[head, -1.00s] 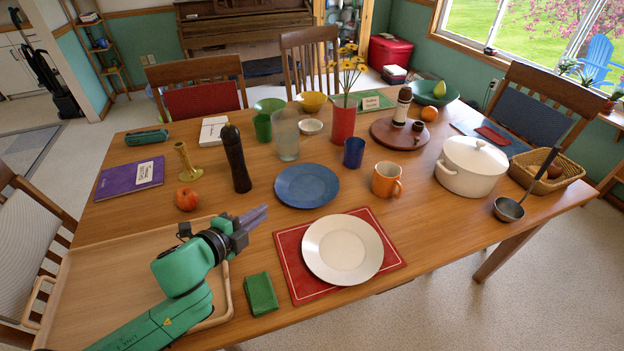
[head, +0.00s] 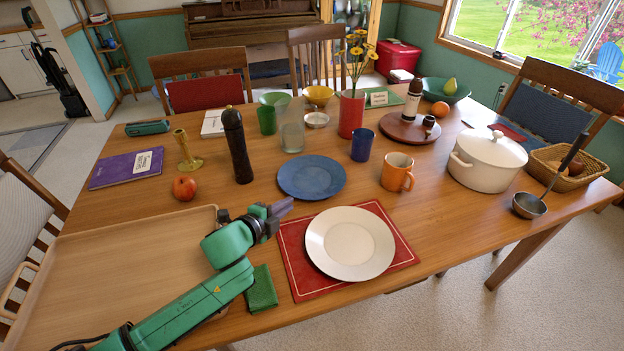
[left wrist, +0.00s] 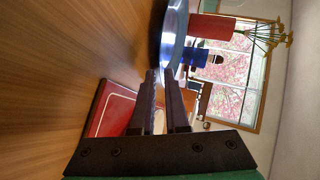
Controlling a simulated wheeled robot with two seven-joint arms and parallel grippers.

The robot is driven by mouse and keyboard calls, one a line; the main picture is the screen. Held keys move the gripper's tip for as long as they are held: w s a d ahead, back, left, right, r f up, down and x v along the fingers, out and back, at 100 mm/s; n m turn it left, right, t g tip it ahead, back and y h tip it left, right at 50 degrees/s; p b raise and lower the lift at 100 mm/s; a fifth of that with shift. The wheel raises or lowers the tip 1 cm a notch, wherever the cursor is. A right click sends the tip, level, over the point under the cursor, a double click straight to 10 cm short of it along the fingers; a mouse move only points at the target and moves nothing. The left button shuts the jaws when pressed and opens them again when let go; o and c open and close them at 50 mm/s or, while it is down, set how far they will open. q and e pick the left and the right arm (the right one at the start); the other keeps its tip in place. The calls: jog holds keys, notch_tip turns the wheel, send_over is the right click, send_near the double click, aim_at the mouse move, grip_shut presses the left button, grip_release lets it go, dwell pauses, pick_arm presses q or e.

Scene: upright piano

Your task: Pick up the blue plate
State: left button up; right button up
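The blue plate (head: 312,178) lies flat on the wooden table in the head view, behind the white plate. In the left wrist view the blue plate (left wrist: 172,35) shows at a steep slant, just beyond the fingertips. My left gripper (head: 284,207) is at the plate's near left edge, low over the table; whether it touches the rim cannot be told. Its two fingers (left wrist: 161,76) stand a little apart with a narrow gap, and nothing is clearly held between them. My right gripper is in neither view.
The white plate (head: 350,244) on a red placemat (head: 296,262) lies right of my left gripper. A green cloth (head: 261,290) is under my forearm. A pepper mill (head: 236,145), blue cup (head: 362,145), orange mug (head: 397,172) and glass (head: 291,130) stand around the blue plate.

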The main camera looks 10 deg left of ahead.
aim_at(299, 197)
pick_arm(q)
jog(key=x, duration=0.5)
jog(key=shift+w, duration=0.4)
jog(key=shift+s, duration=0.15)
grip_shut()
dwell(0.6)
jog(key=shift+r, duration=0.15)
